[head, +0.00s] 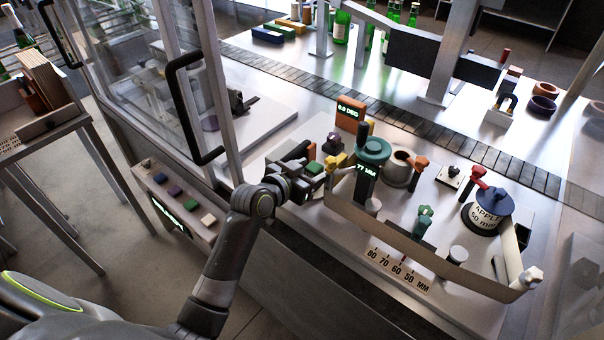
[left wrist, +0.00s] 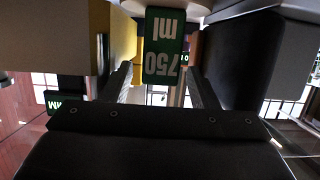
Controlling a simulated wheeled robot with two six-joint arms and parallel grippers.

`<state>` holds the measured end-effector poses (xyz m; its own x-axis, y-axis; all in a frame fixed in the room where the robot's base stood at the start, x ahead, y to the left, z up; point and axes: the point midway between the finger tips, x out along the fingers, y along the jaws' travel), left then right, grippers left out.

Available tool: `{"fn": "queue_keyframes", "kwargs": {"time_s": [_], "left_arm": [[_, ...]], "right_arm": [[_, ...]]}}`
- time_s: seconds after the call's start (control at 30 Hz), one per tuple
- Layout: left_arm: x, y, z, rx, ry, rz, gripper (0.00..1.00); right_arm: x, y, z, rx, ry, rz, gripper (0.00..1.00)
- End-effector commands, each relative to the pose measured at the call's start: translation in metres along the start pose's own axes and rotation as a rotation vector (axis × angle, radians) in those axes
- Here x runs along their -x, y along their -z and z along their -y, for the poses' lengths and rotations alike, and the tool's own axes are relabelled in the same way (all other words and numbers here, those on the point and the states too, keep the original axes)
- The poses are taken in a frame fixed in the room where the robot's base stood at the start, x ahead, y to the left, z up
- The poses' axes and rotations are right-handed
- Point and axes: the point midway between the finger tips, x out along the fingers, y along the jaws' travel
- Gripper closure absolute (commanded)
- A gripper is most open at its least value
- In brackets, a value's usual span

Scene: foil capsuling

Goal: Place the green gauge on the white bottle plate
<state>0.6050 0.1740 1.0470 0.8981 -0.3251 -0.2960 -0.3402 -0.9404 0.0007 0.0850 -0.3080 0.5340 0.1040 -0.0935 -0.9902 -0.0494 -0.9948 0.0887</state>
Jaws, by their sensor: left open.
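The green gauge (left wrist: 163,45), a small block marked 750 ml, appears upside down in the left wrist view, between the two finger tips. In the head view a small green block (head: 314,168) shows at the front of my left gripper (head: 303,177). My left gripper is open, its fingers to either side of the gauge; I cannot tell whether they touch it. My right gripper is not in view.
A yellow block (head: 336,162) and a dark post with a 77 MM display (head: 366,178) stand close right of my left gripper. A curved metal guard (head: 400,243) runs along the machine's front. An open glass door with a black handle (head: 190,110) stands at left.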

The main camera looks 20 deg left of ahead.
Motion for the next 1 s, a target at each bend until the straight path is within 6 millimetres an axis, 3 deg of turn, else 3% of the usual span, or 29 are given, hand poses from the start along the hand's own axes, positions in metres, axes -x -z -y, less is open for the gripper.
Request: {"fn": "queue_keyframes", "kwargs": {"time_s": [0.17, 0.7, 1.0], "left_arm": [[0.015, 0.0, 0.001, -0.003, 0.002, -0.002, 0.46], [0.102, 0.0, 0.001, -0.004, 0.001, 0.0, 0.46], [0.12, 0.001, 0.0, 0.0, -0.001, 0.0, 0.46]], "right_arm": [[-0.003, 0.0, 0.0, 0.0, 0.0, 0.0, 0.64], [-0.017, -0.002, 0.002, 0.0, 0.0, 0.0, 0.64], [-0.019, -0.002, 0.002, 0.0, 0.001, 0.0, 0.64]]}}
